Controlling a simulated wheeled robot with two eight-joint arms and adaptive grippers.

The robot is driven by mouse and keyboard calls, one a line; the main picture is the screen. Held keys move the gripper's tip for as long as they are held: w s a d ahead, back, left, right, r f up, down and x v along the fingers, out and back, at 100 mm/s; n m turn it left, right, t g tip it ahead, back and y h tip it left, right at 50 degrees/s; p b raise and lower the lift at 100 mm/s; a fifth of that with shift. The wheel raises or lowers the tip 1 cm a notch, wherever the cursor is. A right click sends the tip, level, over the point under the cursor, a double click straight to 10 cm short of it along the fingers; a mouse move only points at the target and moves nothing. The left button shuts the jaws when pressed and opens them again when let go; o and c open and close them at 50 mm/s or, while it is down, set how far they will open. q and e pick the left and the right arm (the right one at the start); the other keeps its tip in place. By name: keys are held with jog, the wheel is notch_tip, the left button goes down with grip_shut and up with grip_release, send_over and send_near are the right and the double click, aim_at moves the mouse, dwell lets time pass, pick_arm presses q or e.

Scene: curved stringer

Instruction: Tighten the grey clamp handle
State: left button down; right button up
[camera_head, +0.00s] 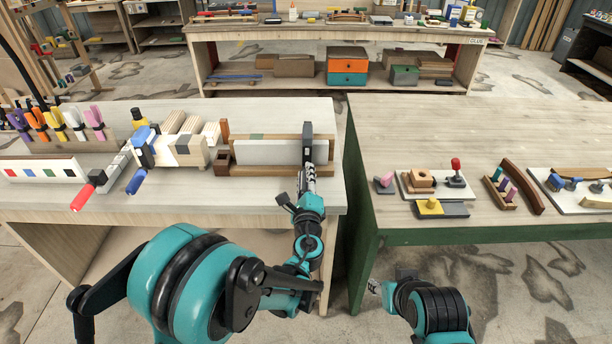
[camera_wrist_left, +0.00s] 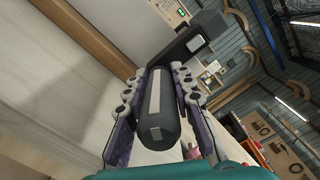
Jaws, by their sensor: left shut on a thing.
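The grey clamp (camera_head: 307,143) stands at the right end of the wooden board with the pale panel (camera_head: 265,152), on the left bench. My left gripper (camera_head: 307,178) reaches up to it from the front. In the left wrist view, the dark grey clamp handle (camera_wrist_left: 155,115), with a light stripe, lies between the two fingers of my left gripper (camera_wrist_left: 159,72), which is shut on it. The clamp's dark bar (camera_wrist_left: 200,35) shows beyond the handle. In the head view the handle is mostly hidden by the gripper. My right gripper (camera_head: 374,286) is low in front of the right bench, small and unclear.
A red-handled clamp (camera_head: 84,196) and a blue-handled clamp (camera_head: 137,181) lie left on the same bench, near wooden blocks. A gap separates it from the green-sided right bench (camera_head: 420,130), which holds small fixtures and a curved brown piece (camera_head: 521,186).

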pick_arm(q)
jog(key=m, duration=1.1)
jog(key=shift+m, duration=0.4)
dwell(0.3)
jog(key=c, duration=1.3)
grip_release()
jog(key=s, duration=1.2)
jog(key=shift+f, duration=0.3)
